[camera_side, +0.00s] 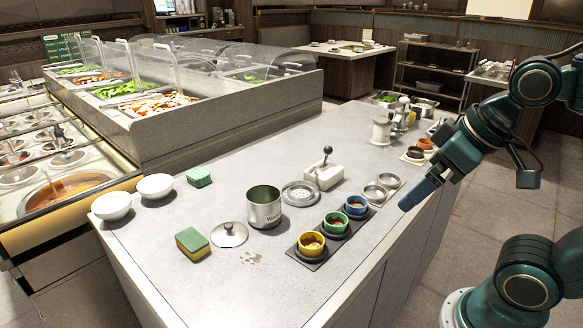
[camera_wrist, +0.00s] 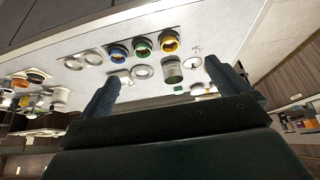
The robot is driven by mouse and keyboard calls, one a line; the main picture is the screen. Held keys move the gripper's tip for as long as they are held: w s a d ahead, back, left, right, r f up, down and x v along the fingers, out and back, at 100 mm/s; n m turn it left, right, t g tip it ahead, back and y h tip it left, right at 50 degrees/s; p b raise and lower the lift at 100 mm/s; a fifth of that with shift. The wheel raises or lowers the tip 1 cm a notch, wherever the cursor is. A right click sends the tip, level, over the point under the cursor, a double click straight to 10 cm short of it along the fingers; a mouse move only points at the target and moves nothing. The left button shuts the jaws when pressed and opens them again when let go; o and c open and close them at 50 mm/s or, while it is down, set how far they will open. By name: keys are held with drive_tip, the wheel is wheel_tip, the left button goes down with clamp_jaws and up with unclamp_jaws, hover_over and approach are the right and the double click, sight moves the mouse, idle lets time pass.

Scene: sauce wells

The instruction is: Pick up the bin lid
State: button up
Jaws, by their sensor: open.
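The bin lid (camera_side: 229,235) is a round, shiny metal disc with a dark knob. It lies flat on the grey counter, left of the open metal bin (camera_side: 264,208). In the wrist view the lid (camera_wrist: 196,62) shows small near the right finger, beside the bin (camera_wrist: 172,72). My gripper (camera_side: 412,200) has blue fingers and hangs in the air at the counter's right edge, well away from the lid. In the wrist view my gripper (camera_wrist: 162,72) is open with nothing between its fingers.
Yellow (camera_side: 311,244), green (camera_side: 336,224) and blue (camera_side: 356,207) sauce cups stand in a dark tray between my gripper and the bin. A yellow-green sponge (camera_side: 192,244) lies left of the lid. White bowls (camera_side: 111,206) stand farther left. A white lever device (camera_side: 323,175) is behind.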

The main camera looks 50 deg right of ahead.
drive_tip(key=w+a+r+n+g, duration=0.1)
drive_tip(key=w+a+n, duration=0.15)
drive_tip(key=w, duration=0.45)
drive_tip(key=w+a+r+n+g+y, duration=0.15)
drive_tip(key=w+n, duration=0.25)
drive_tip(key=w, duration=0.4)
drive_tip(key=w+a+r+n, duration=0.1)
drive_tip(key=w+r+n, duration=0.15)
drive_tip(key=w, duration=0.45)
drive_tip(key=w+a+f+n+g, duration=0.3)
drive_tip(key=w+f+n, duration=0.6)
drive_tip(key=w+f, duration=0.7)
drive_tip(key=shift+w+a+f, duration=0.15)
drive_tip(key=shift+w+a, duration=0.8)
drive_tip(key=shift+w, duration=0.25)
drive_tip(key=shift+f, duration=0.1)
hover_over(228, 224)
drive_tip(key=shift+d+f, duration=0.15)
drive_tip(key=shift+f, duration=1.95)
drive_tip(key=shift+d+f, duration=0.1)
drive_tip(key=shift+f, duration=1.95)
